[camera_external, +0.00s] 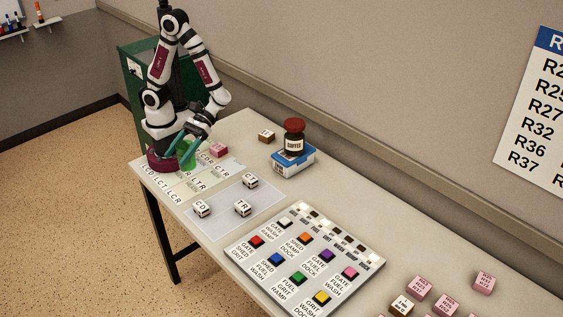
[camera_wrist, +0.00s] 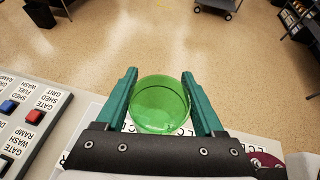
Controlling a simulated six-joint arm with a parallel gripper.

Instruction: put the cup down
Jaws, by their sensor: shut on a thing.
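The green cup (camera_wrist: 160,104) is translucent and sits between the two teal fingers of my gripper (camera_wrist: 159,74) in the wrist view, with a finger on each side. My gripper is shut on it. In the external view, the cup (camera_external: 187,153) shows partly behind the teal fingers of my gripper (camera_external: 176,148). It is close to my base, over or on the pale lettered sheet (camera_external: 212,178) at the table's far left end. I cannot tell whether its bottom touches the surface.
A pink block (camera_external: 218,150) is just right of the cup. Lettered cubes stand on a grey mat (camera_external: 222,214). A coffee jar (camera_external: 294,137) stands on a blue-and-white box (camera_external: 291,162) near the wall. A button panel (camera_external: 303,262) lies nearer the camera. The left table edge is close.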

